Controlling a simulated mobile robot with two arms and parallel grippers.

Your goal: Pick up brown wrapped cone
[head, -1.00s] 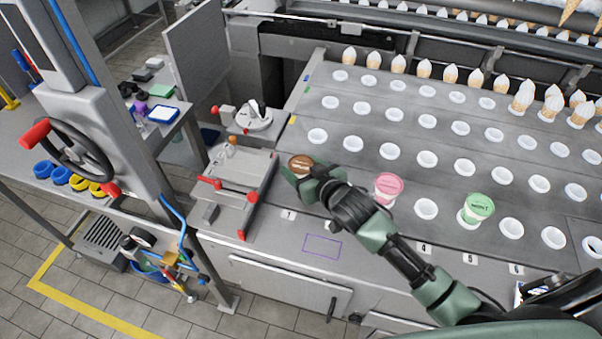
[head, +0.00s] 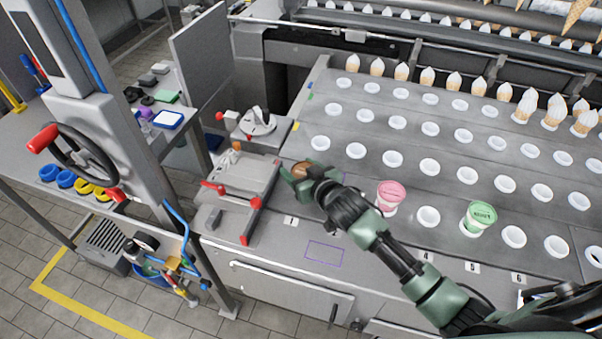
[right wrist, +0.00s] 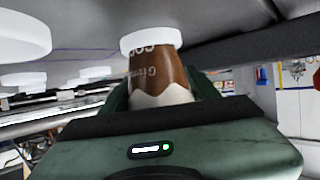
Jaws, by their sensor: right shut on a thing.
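The brown wrapped cone (head: 299,170) is at the left end of the front row in the head view, with only its brown top showing. In the right wrist view the cone (right wrist: 158,74) is brown with pale lettering and a white zigzag band. A white ring (right wrist: 150,40) shows at its upper end in the picture; I cannot tell whether the cone still sits in it. My right gripper (head: 300,179) is shut on the cone and hides its sides in the head view. My left gripper is not in view.
A metal fixture with red knobs (head: 228,194) stands close left of the gripper.

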